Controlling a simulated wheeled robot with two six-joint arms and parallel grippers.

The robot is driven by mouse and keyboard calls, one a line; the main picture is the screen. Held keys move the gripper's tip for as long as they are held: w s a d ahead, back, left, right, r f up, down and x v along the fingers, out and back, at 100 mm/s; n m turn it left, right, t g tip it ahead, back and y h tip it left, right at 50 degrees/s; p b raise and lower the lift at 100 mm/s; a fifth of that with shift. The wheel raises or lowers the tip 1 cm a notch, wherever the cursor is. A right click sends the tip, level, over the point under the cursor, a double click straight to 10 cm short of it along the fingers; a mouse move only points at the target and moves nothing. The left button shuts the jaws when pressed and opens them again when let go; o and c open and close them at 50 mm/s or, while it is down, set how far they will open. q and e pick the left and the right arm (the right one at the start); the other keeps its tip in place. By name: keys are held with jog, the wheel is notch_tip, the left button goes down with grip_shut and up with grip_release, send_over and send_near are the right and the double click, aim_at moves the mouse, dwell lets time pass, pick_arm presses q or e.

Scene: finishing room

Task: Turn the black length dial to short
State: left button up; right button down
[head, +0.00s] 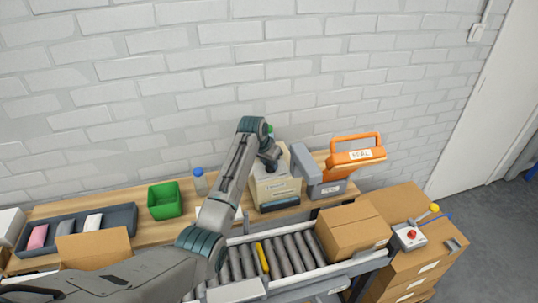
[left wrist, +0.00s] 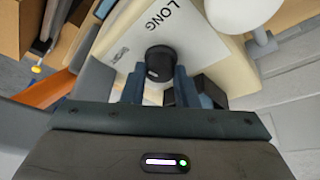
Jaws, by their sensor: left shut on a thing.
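The black length dial (left wrist: 160,62) shows in the left wrist view, on a white panel with the word LONG (left wrist: 162,18) printed beside it. My left gripper (left wrist: 160,84) has its two fingers on either side of the dial and is shut on it. In the head view my left gripper (head: 270,160) reaches down to the top of the cream machine (head: 280,188), and the dial is hidden there. I cannot read the dial's pointer. My right gripper is not in view.
An orange sealer marked SEAL (head: 355,157) stands right of the machine. A green bin (head: 164,201), a blue-capped bottle (head: 200,182) and a dark tray (head: 122,217) are on the bench at left. A roller conveyor (head: 235,262) with a cardboard box (head: 352,230) runs in front.

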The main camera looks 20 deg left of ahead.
pick_arm(q)
jog(key=n+p, duration=0.1)
jog(key=n+y+p, duration=0.1)
jog(key=shift+d+r+n, duration=0.15)
jog(key=shift+r+n, duration=0.15)
jog(key=shift+n, duration=0.1)
jog(key=shift+n+y+p, duration=0.4)
jog(key=shift+n+p, duration=0.1)
jog(key=shift+n, duration=0.4)
jog(key=shift+d+f+n+y+p, duration=0.15)
jog(key=shift+n+y+p, duration=0.4)
jog(key=shift+n, duration=1.25)
jog(key=shift+y, duration=0.25)
jog(key=o, duration=1)
jog(key=shift+f, duration=0.1)
